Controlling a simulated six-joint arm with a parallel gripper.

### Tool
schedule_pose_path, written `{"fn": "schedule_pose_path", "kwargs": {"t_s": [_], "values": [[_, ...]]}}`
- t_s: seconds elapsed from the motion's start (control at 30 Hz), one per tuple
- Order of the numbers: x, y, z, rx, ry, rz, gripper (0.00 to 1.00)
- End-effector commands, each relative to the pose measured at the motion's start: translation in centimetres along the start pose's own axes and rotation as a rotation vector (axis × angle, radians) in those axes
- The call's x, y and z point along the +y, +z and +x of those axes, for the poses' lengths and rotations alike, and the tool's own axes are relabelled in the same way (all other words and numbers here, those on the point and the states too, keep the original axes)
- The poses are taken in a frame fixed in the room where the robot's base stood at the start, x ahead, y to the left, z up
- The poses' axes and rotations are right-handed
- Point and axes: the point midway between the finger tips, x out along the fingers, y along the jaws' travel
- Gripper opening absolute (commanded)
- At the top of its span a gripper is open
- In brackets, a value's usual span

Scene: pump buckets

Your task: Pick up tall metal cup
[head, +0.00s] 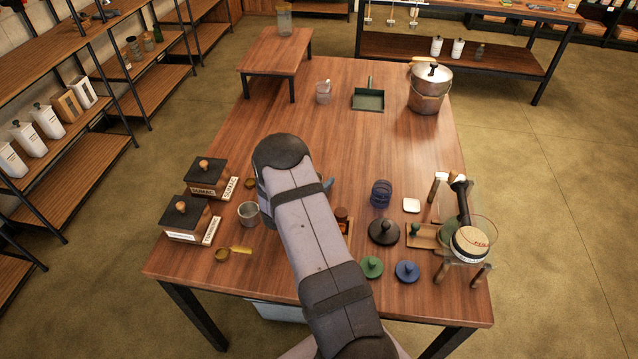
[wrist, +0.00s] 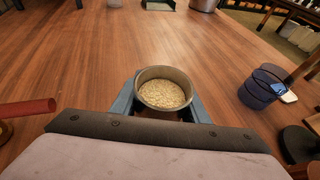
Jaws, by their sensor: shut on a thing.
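A round metal cup (wrist: 163,73) filled with pale, grain-like stuff stands upright in the wrist view. My gripper (wrist: 163,104) is shut on it, with a blue finger on each side. In the head view my arm hides this cup, and only bits of the blue fingers show. Whether the cup touches the table (head: 345,85) cannot be told. A second, grey metal cup (head: 249,214) stands on the table, left of my arm.
Two dark-lidded boxes (head: 208,177) stand at the left, with brass scoops (head: 222,255) nearby. A blue ribbed holder (head: 381,193), black knobbed disc (head: 384,232) and glass stand (head: 477,228) are at the right. A lidded metal pot (head: 428,95) stands far right. The table's middle is clear.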

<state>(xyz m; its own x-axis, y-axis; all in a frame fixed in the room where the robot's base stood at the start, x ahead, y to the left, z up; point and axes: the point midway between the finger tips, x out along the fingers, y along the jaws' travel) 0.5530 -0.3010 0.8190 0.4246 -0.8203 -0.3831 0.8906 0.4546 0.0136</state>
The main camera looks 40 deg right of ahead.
Motion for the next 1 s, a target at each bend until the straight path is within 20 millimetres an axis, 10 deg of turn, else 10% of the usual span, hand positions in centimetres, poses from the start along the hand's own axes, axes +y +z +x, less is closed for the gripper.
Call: {"fn": "schedule_pose_path", "kwargs": {"t_s": [0.53,1.0], "values": [[0.1,6.7,-2.8,-0.003,0.0,0.004,0.16],[-0.1,8.2,-3.4,-0.001,-0.003,0.001,0.16]]}}
